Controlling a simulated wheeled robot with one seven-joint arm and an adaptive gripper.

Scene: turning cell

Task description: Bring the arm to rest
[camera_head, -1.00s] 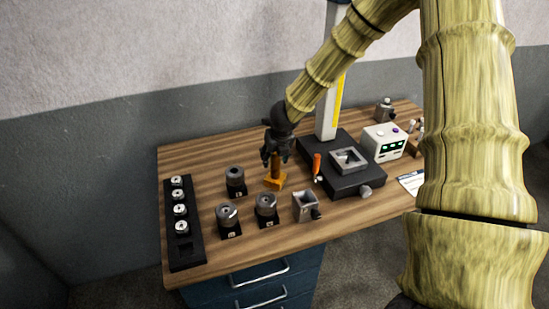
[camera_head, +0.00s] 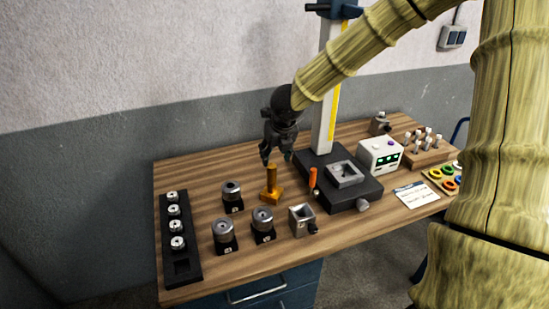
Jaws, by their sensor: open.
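My gripper (camera_head: 275,158) is black and hangs from the end of my bamboo-textured arm (camera_head: 378,56). It points down above the wooden bench, with its fingers apart and nothing between them. An orange post on a square base (camera_head: 271,188) stands upright on the bench just below the fingertips, with a small gap in the picture. My arm reaches in from the upper right and covers part of the right side of the view.
Several grey cylinders on black blocks (camera_head: 225,232) stand in front. A black rack (camera_head: 180,266) with metal pieces lies at left. A measuring stand (camera_head: 340,187), an orange-handled tool (camera_head: 313,178) and a white display box (camera_head: 380,155) are right. The bench's left back is clear.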

